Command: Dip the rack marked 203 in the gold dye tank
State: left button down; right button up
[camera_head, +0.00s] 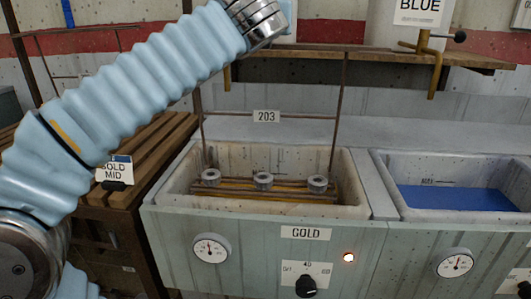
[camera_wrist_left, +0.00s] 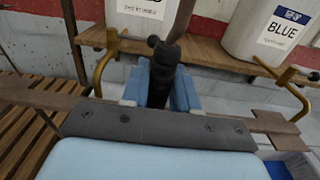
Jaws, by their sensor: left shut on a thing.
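The rack marked 203 (camera_head: 266,116) is a thin brown frame with a white number tag. Its lower end is inside the gold dye tank (camera_head: 180,205), marked GOLD, with three pale ring-like pieces on brownish bars. I cannot tell how deep these bars sit in dye. My left arm crosses the head view from the left; its gripper is beyond the top edge there. In the left wrist view my left gripper (camera_wrist_left: 160,88) has blue fingers shut on a dark grip, with the rack's brown crossbar (camera_wrist_left: 272,123) reaching out beside it. My right gripper is out of view.
A tank of blue dye (camera_head: 450,198) adjoins on the right. A slatted wooden bench (camera_head: 150,148) with a GOLD MID sign (camera_head: 114,171) stands left.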

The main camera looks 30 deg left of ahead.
pick_arm(q)
notch_tip(320, 180, down, 12)
jog(key=b, duration=0.8)
jog(key=shift+r, duration=0.15)
dwell(6.5)
